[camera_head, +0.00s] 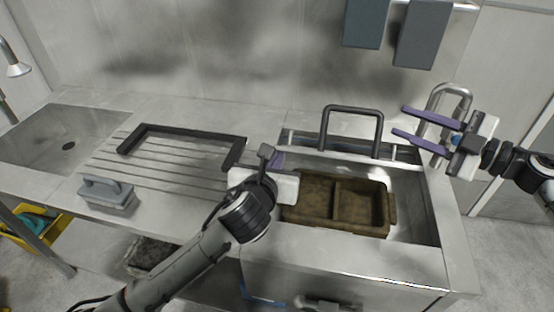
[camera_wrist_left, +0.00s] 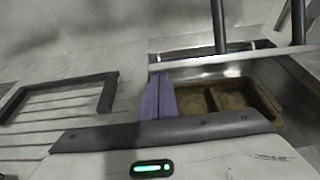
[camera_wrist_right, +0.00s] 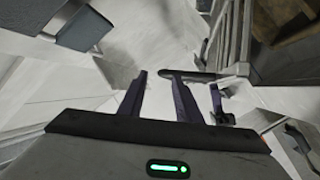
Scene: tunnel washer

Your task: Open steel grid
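A black U-shaped handle (camera_head: 350,110) stands upright at the back of the right basin, above a steel bar (camera_head: 315,150) crossing it. This may be part of the steel grid; no mesh is clear. It also shows in the left wrist view (camera_wrist_left: 220,25). My left gripper (camera_head: 277,160) is left of the basin, its purple fingers together and empty in the left wrist view (camera_wrist_left: 158,97). My right gripper (camera_head: 420,125) is right of the handle, its fingers apart with nothing seen between them. They also show apart in the right wrist view (camera_wrist_right: 160,95).
A brown two-part tray (camera_head: 340,222) lies in the basin. A black U-shaped frame (camera_head: 185,128) lies on the ribbed drainboard. A grey brush-like block (camera_head: 107,195) sits at its front. A curved tap (camera_head: 447,90) rises behind my right gripper. Grey boxes (camera_head: 423,35) hang above.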

